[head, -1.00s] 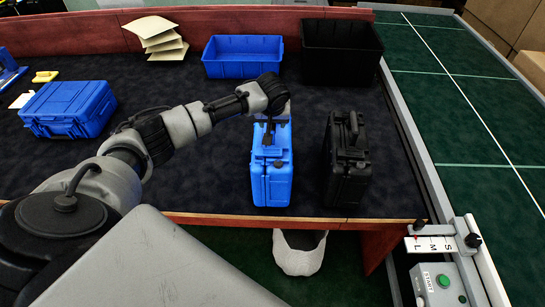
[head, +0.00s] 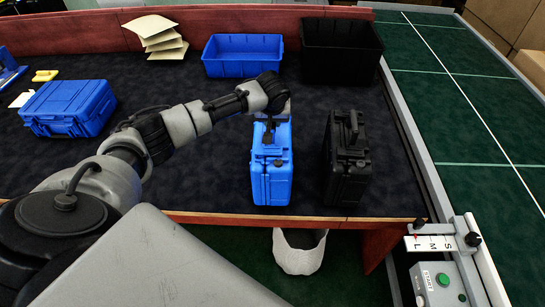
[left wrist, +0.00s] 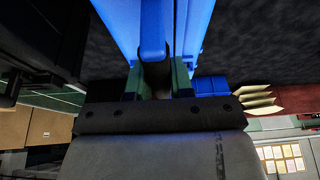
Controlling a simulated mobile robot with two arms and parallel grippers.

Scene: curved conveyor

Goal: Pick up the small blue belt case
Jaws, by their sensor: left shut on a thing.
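The small blue belt case (head: 271,178) stands upright near the front edge of the dark table, right of centre. My left gripper (head: 270,122) is over its top, mostly hidden behind my own wrist in the head view. In the left wrist view, the gripper fingers (left wrist: 160,80) are shut on the handle of the blue case (left wrist: 195,20), one green-tipped finger on each side. Whether the case's base is clear of the table is hard to tell. My right gripper is not in view.
A black case (head: 346,165) stands upright close to the right of the blue one. A larger blue case (head: 68,108) lies at the left. A blue bin (head: 243,57) and a black bin (head: 342,50) stand at the back. The green conveyor (head: 470,120) runs along the right.

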